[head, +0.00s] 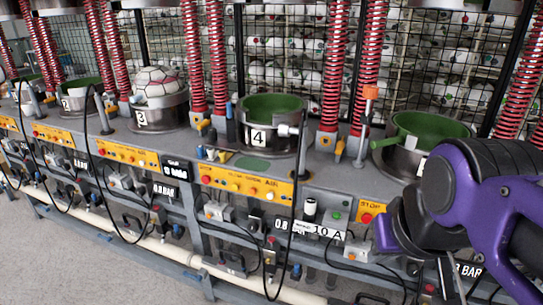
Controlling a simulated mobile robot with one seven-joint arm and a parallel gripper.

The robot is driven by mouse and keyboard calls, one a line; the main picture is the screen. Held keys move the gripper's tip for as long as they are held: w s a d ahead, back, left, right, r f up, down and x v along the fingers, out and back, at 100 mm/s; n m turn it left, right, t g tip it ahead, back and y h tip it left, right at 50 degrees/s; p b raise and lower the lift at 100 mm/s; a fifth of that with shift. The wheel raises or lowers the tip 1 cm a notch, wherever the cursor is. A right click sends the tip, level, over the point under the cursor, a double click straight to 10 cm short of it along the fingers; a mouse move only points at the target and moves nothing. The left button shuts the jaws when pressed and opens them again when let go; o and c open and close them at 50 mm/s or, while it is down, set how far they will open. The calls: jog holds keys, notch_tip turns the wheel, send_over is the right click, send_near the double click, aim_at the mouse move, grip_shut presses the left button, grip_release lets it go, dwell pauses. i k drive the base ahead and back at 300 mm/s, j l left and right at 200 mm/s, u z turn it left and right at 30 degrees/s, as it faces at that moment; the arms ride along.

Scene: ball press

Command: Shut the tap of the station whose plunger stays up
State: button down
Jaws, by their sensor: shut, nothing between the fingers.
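A row of press stations runs along a grey bench. Station 2 (75,104), station 3 (165,116) and station 4 (285,136) carry number plates; the plate of the rightmost cup (388,155) is mostly hidden by my arm. Station 3 holds a white ball (160,85); cup 4 looks empty, with a green lining. The plungers are mostly cut off by the top edge, so I cannot tell which stays up. Small blue fittings (196,262) sit by the lower pipe; I cannot tell which parts are taps. My gripper (448,282) is shut and empty, low in front of the rightmost station.
Red springs (215,55) stand between stations, with a mesh rack of balls (285,75) behind. Yellow button panels (245,184) line the bench front. Black hoses (297,200) hang before it. A white pipe (150,242) runs below. The floor (60,270) is clear at lower left.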

aim_at(199, 279)
jog(key=z, duration=1.8)
jog(key=u, duration=1.55)
jog(key=j+u, duration=0.1)
jog(key=u, duration=0.25)
jog(key=i+j+u, duration=0.1)
jog(key=u, duration=0.65)
jog(key=i+j, duration=0.3)
jog(key=i, duration=0.15)
jog(key=i+j, duration=0.35)
jog(key=i+j+z, duration=0.2)
jog(key=j, duration=0.15)
jog(key=j+z, duration=0.25)
jog(key=j, duration=0.1)
